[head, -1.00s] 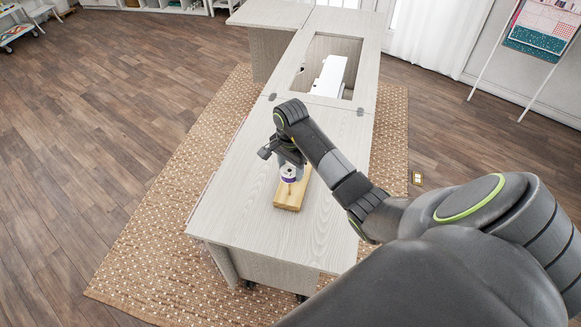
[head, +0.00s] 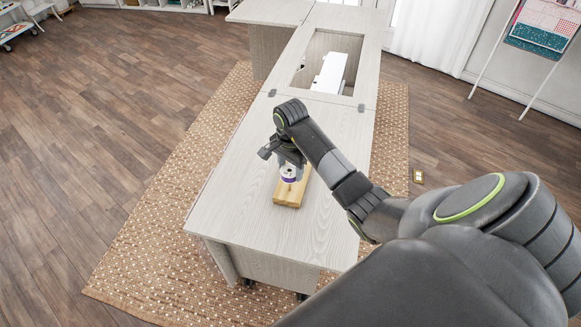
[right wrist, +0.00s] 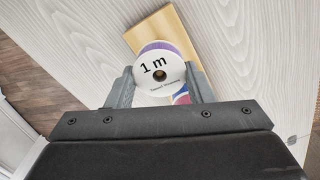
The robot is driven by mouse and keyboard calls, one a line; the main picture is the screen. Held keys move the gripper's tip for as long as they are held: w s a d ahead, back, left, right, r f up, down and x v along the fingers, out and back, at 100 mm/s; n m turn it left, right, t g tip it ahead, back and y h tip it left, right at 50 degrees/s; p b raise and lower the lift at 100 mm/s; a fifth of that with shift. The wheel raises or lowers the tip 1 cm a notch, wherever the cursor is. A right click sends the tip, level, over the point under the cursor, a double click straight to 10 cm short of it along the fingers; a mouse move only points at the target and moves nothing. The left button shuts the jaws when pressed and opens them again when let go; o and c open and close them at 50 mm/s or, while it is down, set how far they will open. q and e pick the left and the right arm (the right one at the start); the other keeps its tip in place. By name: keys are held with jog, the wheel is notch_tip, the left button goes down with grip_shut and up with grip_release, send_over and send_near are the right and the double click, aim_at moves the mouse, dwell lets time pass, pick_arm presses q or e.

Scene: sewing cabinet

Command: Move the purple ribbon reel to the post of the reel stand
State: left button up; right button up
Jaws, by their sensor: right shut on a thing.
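The purple ribbon reel (head: 289,173) has white round faces and purple ribbon between them. My right gripper (head: 290,170) is shut on it, over the wooden base of the reel stand (head: 288,194). In the right wrist view the reel (right wrist: 159,74) sits between the two fingers, its white "1 m" face toward the camera. The stand's pale wooden base (right wrist: 172,28) shows behind it. A small patch of purple, blue and red shows below the reel. I cannot make out the post or tell whether the reel is around it. My left gripper is not in view.
The stand rests on the pale cabinet top (head: 240,205), which is clear around it. Farther back is a rectangular opening (head: 305,70) with a white machine (head: 330,73) inside. A patterned rug (head: 150,235) lies under the cabinet.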

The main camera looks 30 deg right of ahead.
jog(key=o, duration=1)
notch_tip(320, 180, up, 17)
jog(key=p, duration=1.1)
jog(key=shift+r, duration=0.2)
